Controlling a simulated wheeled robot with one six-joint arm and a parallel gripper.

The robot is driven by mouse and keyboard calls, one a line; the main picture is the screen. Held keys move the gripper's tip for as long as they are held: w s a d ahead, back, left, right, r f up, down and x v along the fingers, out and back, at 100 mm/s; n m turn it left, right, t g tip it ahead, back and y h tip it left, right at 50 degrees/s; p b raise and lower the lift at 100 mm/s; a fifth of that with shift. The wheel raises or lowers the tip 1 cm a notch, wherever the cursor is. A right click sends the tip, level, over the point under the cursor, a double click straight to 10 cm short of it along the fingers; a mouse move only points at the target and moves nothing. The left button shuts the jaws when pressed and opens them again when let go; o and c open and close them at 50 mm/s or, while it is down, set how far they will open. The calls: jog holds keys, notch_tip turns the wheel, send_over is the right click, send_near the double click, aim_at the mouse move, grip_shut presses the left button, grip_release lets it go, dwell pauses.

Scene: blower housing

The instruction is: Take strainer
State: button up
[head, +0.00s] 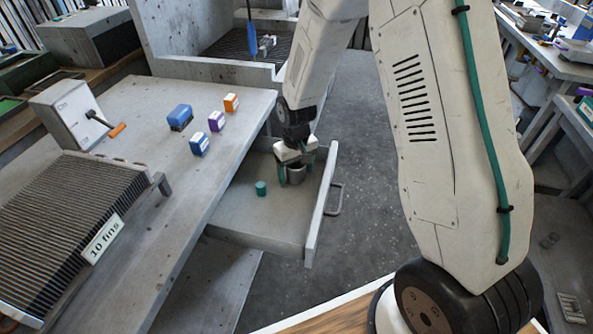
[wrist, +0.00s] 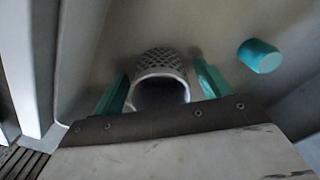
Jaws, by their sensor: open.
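The strainer (wrist: 160,62) is a grey metal cylinder with a perforated mesh wall and an open mouth. It stands in the open drawer (head: 262,220), and in the head view the strainer (head: 296,173) is partly hidden by my gripper. My gripper (head: 297,172) is over the drawer, pointing down. In the wrist view the green fingers of my gripper (wrist: 165,90) are apart, one on each side of the strainer. I cannot tell whether either finger touches it.
A small green cylinder (head: 261,188) lies in the drawer, left of the strainer; it also shows in the wrist view (wrist: 259,56). The drawer front (head: 322,205) with its handle is to the right. Small coloured boxes (head: 200,143) and a finned block (head: 65,225) sit on the bench.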

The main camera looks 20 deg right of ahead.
jog(key=c, duration=1.1)
jog(key=shift+r, duration=0.15)
notch_tip(320, 180, up, 10)
jog(key=shift+f, duration=0.1)
